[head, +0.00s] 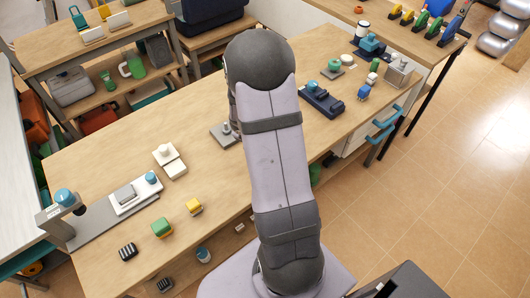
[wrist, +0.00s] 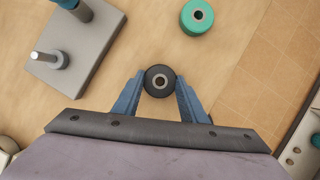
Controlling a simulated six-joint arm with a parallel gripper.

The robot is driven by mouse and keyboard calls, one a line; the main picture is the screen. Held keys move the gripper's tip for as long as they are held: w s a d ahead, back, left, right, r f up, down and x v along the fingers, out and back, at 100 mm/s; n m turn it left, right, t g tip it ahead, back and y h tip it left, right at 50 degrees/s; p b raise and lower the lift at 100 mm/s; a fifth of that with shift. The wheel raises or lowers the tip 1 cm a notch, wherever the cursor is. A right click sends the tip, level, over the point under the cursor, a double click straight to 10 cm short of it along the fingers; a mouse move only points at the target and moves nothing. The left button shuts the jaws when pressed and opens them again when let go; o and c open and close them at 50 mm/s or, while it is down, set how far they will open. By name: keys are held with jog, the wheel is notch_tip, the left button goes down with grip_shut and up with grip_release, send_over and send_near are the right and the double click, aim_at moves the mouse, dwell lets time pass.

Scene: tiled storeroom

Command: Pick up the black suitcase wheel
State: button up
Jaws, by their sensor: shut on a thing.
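In the head view my own arm covers the gripper and the wheel.
A green wheel (wrist: 197,17) lies just beyond, up and right. A grey plate (wrist: 88,62) with a metal peg and a blue part stands at upper left. In the head view, a dark blue device (head: 322,100) and white blocks (head: 170,161) sit on the table.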

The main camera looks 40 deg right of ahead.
notch_tip(320, 180, up, 10)
jog(key=p, duration=0.5)
